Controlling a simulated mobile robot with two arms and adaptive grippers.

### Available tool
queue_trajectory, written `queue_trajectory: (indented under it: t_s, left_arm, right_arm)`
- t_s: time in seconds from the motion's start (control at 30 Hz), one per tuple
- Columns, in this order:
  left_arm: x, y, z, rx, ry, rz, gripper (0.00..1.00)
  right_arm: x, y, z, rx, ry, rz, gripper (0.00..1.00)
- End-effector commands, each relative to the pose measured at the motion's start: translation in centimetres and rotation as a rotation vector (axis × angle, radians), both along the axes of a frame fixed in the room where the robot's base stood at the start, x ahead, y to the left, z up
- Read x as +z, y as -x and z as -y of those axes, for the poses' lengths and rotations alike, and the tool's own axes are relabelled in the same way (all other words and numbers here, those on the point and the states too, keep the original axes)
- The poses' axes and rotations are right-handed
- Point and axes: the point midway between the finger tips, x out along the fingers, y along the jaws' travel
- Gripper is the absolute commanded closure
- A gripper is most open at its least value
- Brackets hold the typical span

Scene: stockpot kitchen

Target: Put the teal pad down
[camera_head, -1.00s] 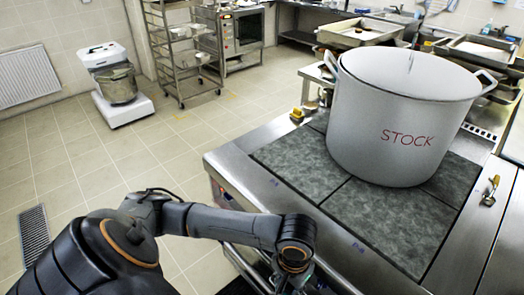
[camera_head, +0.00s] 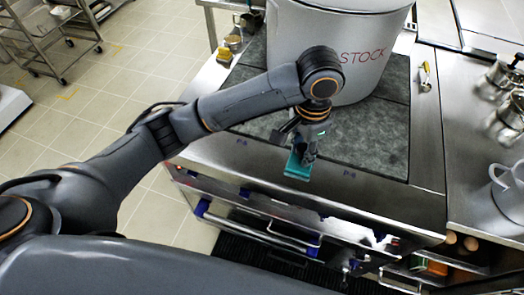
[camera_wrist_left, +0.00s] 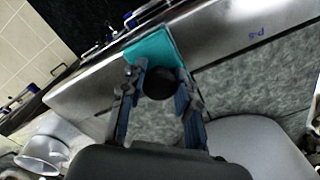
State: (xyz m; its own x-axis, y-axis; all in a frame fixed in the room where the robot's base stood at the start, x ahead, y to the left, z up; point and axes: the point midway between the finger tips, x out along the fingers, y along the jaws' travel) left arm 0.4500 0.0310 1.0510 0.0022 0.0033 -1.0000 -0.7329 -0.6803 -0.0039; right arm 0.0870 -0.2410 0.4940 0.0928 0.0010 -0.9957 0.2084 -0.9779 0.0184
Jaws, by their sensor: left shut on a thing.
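The teal pad (camera_head: 297,167) is in my left gripper (camera_head: 303,150), in front of the large stockpot (camera_head: 345,95) and over the front part of the stove top. My left gripper is shut on the pad. In the left wrist view the pad (camera_wrist_left: 150,47) stands out beyond the fingertips (camera_wrist_left: 160,82), near the steel front edge. I cannot tell whether the pad touches the surface. My right gripper is not in view.
The pot stands on the dark mottled cooking plates (camera_head: 375,135). A bare steel strip (camera_head: 395,195) runs along the front. A small brass-coloured handle (camera_head: 425,76) lies to the right, and steel pots (camera_head: 513,110) stand farther right.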

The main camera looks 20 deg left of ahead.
Motion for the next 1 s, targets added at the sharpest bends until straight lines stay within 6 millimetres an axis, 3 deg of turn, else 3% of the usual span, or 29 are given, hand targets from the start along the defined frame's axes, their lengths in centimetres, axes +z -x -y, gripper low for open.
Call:
queue_trajectory:
  t_s: [0.37,0.5,0.87,1.0]
  left_arm:
    - [-3.5,-4.3,-7.9,0.008,-0.006,-0.003,0.94]
    - [-6.4,-5.3,-9.6,0.005,-0.004,-0.003,0.94]
    - [-9.7,-6.6,-11.9,0.005,-0.004,-0.002,0.94]
    - [-11.9,-6.6,-11.8,0.003,-0.002,-0.002,0.94]
  right_arm:
    - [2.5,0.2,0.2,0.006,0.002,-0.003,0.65]
    - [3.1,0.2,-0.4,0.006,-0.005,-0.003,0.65]
    - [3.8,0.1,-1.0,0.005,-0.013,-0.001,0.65]
    - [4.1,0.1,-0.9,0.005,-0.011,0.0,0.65]
